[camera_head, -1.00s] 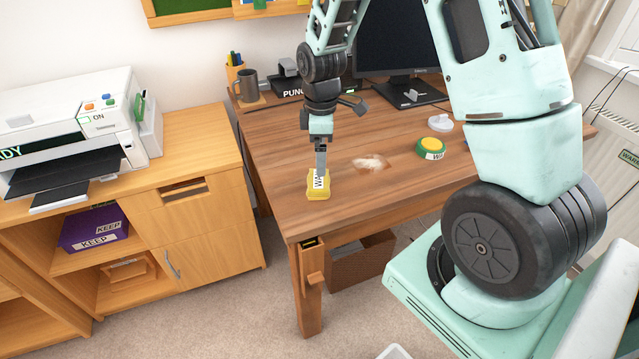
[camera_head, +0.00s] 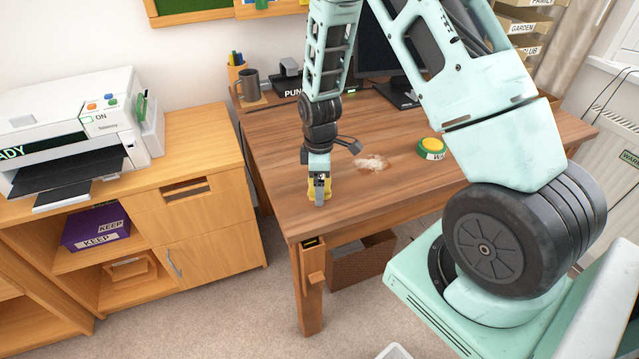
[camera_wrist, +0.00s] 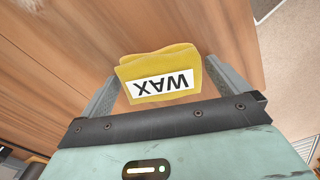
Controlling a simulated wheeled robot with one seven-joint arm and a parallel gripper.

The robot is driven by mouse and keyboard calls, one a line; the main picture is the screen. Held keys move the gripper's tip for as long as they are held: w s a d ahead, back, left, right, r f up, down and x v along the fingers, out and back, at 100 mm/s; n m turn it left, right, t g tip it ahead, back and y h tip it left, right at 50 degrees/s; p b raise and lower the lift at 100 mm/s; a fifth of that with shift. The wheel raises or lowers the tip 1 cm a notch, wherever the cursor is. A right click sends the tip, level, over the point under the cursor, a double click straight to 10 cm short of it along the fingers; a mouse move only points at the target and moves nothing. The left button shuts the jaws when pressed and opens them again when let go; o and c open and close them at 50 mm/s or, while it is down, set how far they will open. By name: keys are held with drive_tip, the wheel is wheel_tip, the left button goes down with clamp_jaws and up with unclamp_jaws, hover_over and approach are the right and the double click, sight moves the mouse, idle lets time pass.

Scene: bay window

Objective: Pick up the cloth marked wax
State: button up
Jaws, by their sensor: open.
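The yellow cloth (camera_head: 329,186) lies near the front left corner of the wooden desk (camera_head: 290,215). In the wrist view the folded cloth (camera_wrist: 185,65) shows its white label reading WAX, upside down. My gripper (camera_head: 319,199) points down over the cloth and hides most of it in the head view. In the wrist view my gripper (camera_wrist: 162,88) is open, with one finger on each side of the cloth. I cannot tell whether the fingers touch it.
A green and yellow round tin (camera_head: 431,148) stands farther right on the desk, near a pale smudge (camera_head: 372,163). A mug (camera_head: 250,86), a pen holder (camera_head: 236,68) and a monitor (camera_head: 402,93) are at the back. A printer (camera_head: 75,130) stands on the cabinet at left.

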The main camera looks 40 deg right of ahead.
drive_tip(key=c, duration=1)
drive_tip(key=shift+o, duration=0.2)
drive_tip(key=shift+r, duration=0.1)
wheel_tip(320, 180, up, 10)
drive_tip(key=shift+f, duration=0.1)
drive_tip(key=o, duration=0.4)
drive_tip(key=shift+c, duration=1.3)
